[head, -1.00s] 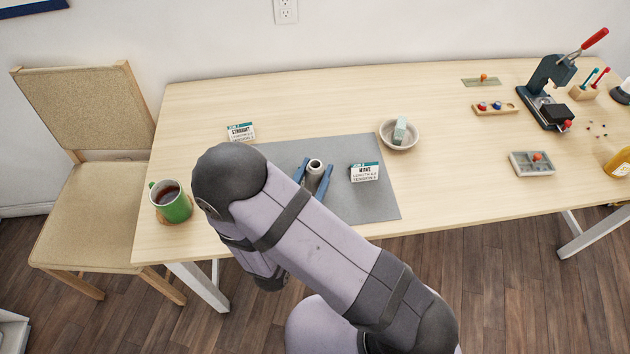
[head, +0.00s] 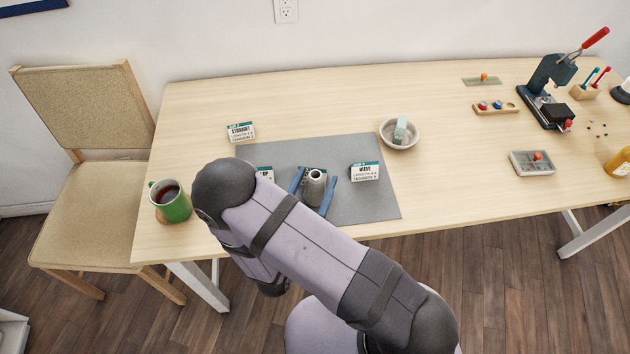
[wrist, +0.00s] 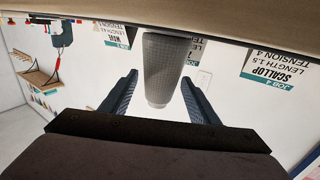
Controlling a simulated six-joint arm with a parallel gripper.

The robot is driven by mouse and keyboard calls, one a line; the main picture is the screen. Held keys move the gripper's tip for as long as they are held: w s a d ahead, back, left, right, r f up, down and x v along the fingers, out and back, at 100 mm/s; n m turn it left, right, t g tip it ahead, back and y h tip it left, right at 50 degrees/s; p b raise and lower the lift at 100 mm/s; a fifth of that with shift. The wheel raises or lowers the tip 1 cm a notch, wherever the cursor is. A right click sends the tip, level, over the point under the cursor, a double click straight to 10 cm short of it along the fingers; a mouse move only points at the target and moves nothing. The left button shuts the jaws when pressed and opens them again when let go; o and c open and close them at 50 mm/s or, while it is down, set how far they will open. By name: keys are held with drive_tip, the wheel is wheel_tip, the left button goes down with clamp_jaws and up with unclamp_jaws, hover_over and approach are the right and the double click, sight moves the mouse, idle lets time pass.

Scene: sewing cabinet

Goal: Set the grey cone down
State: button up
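The grey cone (head: 314,188) stands upright on the grey mat (head: 365,207), in front of a card (head: 319,171) that it partly hides. My gripper (head: 313,189) is open, with one blue finger on each side of the cone and a visible gap to each. In the wrist view, which is upside down, the cone (wrist: 166,68) stands between the spread fingertips of my gripper (wrist: 159,76). The WAVE card (head: 365,173) stands to the right of the cone. The SCALLOP card (wrist: 277,72) is on the other side, mostly hidden by my arm in the head view.
A STRAIGHT card (head: 240,133) stands behind the mat. A green mug (head: 174,205) is at the table's left front. A bowl (head: 399,146) with a pale block is right of the mat. A press (head: 548,90) and small trays are far right. The table (head: 450,165) is clear between.

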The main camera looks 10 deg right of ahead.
drive_tip(key=shift+a+r, duration=0.1)
drive_tip(key=shift+r, duration=0.05)
drive_tip(key=b+v, duration=0.2)
drive_tip(key=v, duration=0.8)
drive_tip(key=shift+s+a, duration=0.15)
drive_tip(key=shift+s, duration=0.2)
drive_tip(key=shift+s+a, duration=0.2)
drive_tip(key=shift+s, duration=0.3)
drive_tip(key=shift+o, duration=0.7)
drive_tip(key=shift+r, duration=0.1)
